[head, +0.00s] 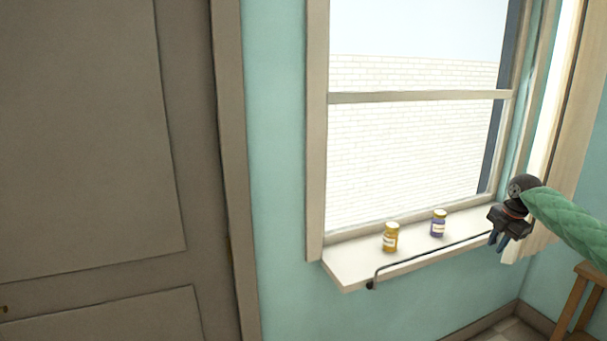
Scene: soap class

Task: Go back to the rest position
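My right gripper (498,241) hangs at the right end of the window sill, its arm in a green sleeve coming in from the right edge. Its fingers point down and look slightly apart, with nothing seen between them. My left gripper is not in the head view. A yellow jar (391,237) with a pale label stands upright on the sill.
The white window sill (350,272) has a thin dark rail (420,261) along its front. A cream curtain (572,130) hangs close behind my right arm. A wooden stool (575,305) stands at the lower right. A large brown door (90,150) fills the left.

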